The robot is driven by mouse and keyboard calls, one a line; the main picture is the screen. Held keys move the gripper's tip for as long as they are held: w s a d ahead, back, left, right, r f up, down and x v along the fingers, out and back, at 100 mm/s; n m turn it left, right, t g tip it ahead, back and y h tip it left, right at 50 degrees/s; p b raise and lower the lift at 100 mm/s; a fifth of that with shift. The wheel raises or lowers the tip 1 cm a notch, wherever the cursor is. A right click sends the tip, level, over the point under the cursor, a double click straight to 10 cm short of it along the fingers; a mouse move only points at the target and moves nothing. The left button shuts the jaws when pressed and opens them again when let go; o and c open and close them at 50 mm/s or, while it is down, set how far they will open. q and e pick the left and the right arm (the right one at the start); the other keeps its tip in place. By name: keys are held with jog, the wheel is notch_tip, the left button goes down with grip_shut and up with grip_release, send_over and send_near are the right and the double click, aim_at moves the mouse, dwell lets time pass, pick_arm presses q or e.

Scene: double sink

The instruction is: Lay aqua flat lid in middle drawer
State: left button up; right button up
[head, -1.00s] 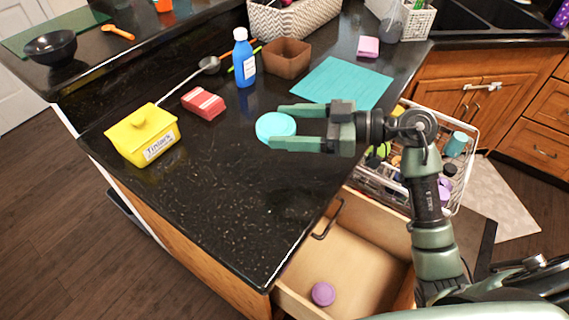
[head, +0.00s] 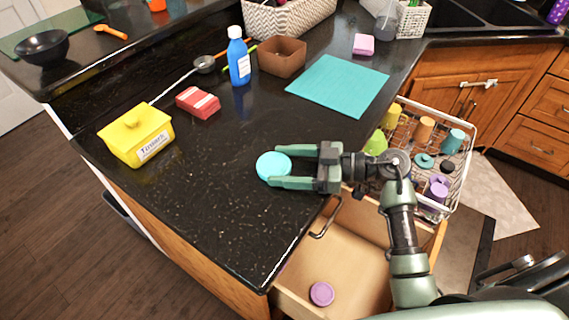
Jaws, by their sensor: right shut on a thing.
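The aqua flat lid (head: 271,166) is a round disc between the fingertips of my right gripper (head: 287,167). My right gripper is shut on it and holds it over the black counter, near the counter's front edge. Whether the lid touches the counter I cannot tell. An open wooden drawer (head: 345,262) lies below the counter edge, in front and to the right of the lid. A round purple lid (head: 321,293) lies in the drawer. My left gripper is not in view.
A yellow box (head: 137,135), a red packet (head: 198,102), a blue bottle (head: 239,58), a brown bowl (head: 282,57) and a teal mat (head: 338,86) are on the counter. An open dishwasher rack (head: 452,183) with several cups stands right of the drawer.

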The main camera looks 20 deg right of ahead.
jog(key=shift+f, duration=0.1)
jog(key=o, duration=1.3)
